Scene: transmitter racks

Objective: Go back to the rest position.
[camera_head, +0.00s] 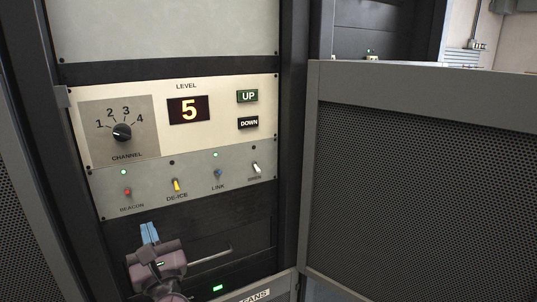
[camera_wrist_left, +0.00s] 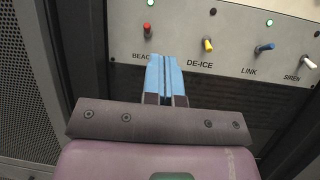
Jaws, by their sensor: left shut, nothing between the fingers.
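My left gripper (camera_head: 149,232) is low in front of the rack, just below the switch panel (camera_head: 190,165). Its blue fingers are shut with nothing between them, and they also show in the left wrist view (camera_wrist_left: 165,75), pointing toward the panel just right of the red BEACON switch (camera_wrist_left: 148,29). I cannot tell whether the fingertips touch anything. The yellow DE-ICE switch (camera_wrist_left: 208,45), blue LINK switch (camera_wrist_left: 264,48) and white SIREN switch (camera_wrist_left: 308,62) sit to the right. Lamps above BEACON and LINK are lit green. My right gripper is not in view.
The upper panel has a CHANNEL knob (camera_head: 122,131), a LEVEL display (camera_head: 188,109) reading 5, and UP (camera_head: 247,96) and DOWN (camera_head: 248,122) buttons. A perforated door (camera_head: 420,190) stands to the right. A handle (camera_head: 215,250) and a panel marked FANS (camera_head: 255,294) are low down.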

